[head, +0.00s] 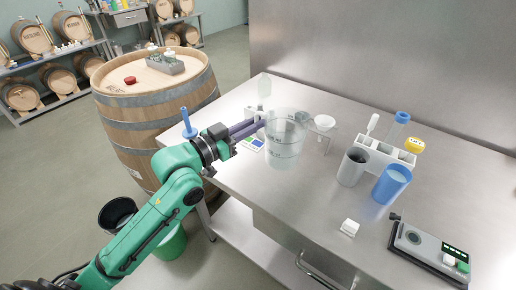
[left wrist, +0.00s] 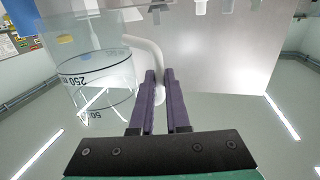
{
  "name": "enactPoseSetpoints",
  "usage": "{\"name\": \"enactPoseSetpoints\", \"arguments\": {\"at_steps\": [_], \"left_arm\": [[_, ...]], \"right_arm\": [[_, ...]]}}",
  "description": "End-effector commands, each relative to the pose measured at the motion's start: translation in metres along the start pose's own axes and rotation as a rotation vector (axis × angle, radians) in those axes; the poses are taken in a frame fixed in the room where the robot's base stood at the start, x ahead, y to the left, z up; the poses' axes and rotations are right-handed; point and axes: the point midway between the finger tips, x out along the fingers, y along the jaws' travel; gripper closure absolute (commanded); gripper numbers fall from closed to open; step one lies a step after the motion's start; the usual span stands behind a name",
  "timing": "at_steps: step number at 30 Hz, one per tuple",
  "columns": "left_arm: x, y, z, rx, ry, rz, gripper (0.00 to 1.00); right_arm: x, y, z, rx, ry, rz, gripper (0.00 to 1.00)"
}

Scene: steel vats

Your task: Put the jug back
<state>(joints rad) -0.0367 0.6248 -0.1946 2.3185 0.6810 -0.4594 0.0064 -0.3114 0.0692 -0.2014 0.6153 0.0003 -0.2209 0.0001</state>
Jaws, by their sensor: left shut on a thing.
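The jug (head: 284,142) is clear, with dark graduation marks, and is near the left part of the steel table (head: 330,190). My left gripper (head: 262,124) comes in from the left, its purple fingers closed at the jug's handle side. In the left wrist view the marked jug wall (left wrist: 98,82) is left of the fingers (left wrist: 160,78), and the pale curved handle (left wrist: 150,55) runs to between them. The jug looks about upright. I cannot tell whether its base touches the table. My right gripper is not in view.
A white rack (head: 380,155), a grey cup (head: 352,168), a blue cup (head: 391,184) and a small funnel stand (head: 323,124) are right of the jug. A device (head: 432,250) and white block (head: 349,228) are nearer. A barrel (head: 155,105) stands left. The table's front middle is clear.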

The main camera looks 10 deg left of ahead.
Motion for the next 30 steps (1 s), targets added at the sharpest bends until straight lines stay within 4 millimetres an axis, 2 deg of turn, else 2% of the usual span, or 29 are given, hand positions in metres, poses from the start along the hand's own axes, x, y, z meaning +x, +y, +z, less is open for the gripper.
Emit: {"name": "enactPoseSetpoints", "arguments": {"at_steps": [1, 11, 22, 23, 24, 25, 30], "left_arm": [[0.000, 0.000, 0.014, -0.003, -0.003, 0.000, 1.00], [0.000, 0.000, 0.072, 0.001, 0.000, 0.000, 1.00], [0.000, 0.000, 0.080, 0.001, 0.002, 0.000, 1.00], [0.000, 0.000, 0.079, 0.001, 0.002, 0.000, 0.75], [0.000, 0.000, 0.079, 0.001, 0.002, 0.000, 0.60], [0.000, 0.000, 0.079, 0.001, 0.002, 0.000, 0.56], [0.000, 0.000, 0.078, 0.001, 0.002, 0.000, 0.56]], "right_arm": [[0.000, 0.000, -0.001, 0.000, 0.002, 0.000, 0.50], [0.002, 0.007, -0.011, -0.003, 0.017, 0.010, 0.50], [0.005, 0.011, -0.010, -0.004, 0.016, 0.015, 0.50], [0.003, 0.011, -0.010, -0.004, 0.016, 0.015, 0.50], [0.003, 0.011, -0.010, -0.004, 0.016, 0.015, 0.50], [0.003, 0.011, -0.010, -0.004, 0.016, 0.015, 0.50], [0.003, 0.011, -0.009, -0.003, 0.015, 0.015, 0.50]]}}
